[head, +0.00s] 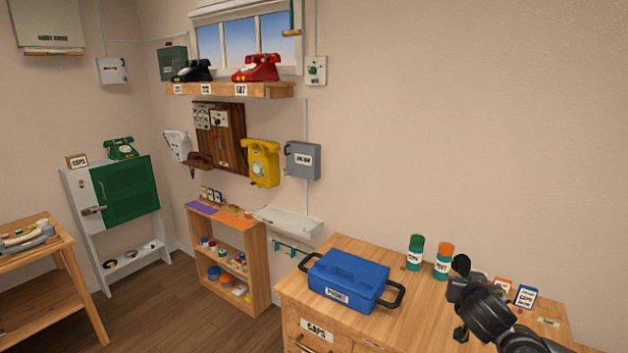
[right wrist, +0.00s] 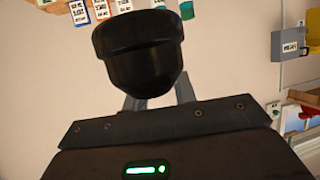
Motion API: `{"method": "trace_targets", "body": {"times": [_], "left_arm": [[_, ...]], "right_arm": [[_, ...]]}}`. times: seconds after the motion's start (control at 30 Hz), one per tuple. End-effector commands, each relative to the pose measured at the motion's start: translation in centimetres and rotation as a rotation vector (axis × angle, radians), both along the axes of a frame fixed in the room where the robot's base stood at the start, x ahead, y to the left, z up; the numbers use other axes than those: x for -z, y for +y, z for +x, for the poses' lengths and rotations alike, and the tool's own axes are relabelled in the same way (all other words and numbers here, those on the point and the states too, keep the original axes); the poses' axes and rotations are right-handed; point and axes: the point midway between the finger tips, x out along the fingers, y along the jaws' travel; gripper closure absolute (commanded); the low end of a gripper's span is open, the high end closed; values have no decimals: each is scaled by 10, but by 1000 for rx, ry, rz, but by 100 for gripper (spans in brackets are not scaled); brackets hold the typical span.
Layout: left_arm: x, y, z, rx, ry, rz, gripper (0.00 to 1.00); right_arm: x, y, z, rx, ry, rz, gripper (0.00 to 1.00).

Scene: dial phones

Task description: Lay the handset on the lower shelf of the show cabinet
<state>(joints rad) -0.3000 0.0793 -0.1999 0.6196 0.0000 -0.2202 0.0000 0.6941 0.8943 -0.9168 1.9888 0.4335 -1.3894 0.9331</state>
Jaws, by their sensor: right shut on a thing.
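My right gripper (head: 468,300) comes in at the lower right of the head view, above the wooden desk. It is shut on a black handset (head: 461,265). The right wrist view shows one rounded black end of the handset (right wrist: 140,50) in front of the grey fingers; the rest of it is hidden. A pale cabinet (head: 82,215) with a green door stands at the left, with an open lower shelf holding small things. A low wooden shelf unit (head: 259,268) stands near the middle. I cannot tell which is the show cabinet. My left gripper is out of view.
A blue box (head: 345,275) with black handles sits on the desk (head: 400,325). A green bottle (head: 415,252) and an orange-topped bottle (head: 443,262) stand behind it. A yellow phone (head: 262,163) hangs on the wall. A wooden table (head: 50,295) is at far left.

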Motion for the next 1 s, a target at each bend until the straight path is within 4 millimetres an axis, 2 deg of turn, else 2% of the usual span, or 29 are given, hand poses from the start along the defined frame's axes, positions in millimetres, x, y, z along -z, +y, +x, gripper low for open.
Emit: {"method": "trace_targets", "body": {"times": [0.03,0.2,0.4,0.5,0.77,1.0], "left_arm": [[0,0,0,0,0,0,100],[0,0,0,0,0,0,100],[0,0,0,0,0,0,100],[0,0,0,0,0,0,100],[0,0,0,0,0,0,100],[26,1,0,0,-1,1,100]], "right_arm": [[-10,19,-1,-42,-6,3,100],[-32,72,-11,-155,-4,11,100],[-61,127,-30,-282,-5,14,100],[-74,148,-40,-335,-6,10,100],[-102,191,-68,-453,-6,4,100],[-76,191,-69,-454,0,1,100]]}}
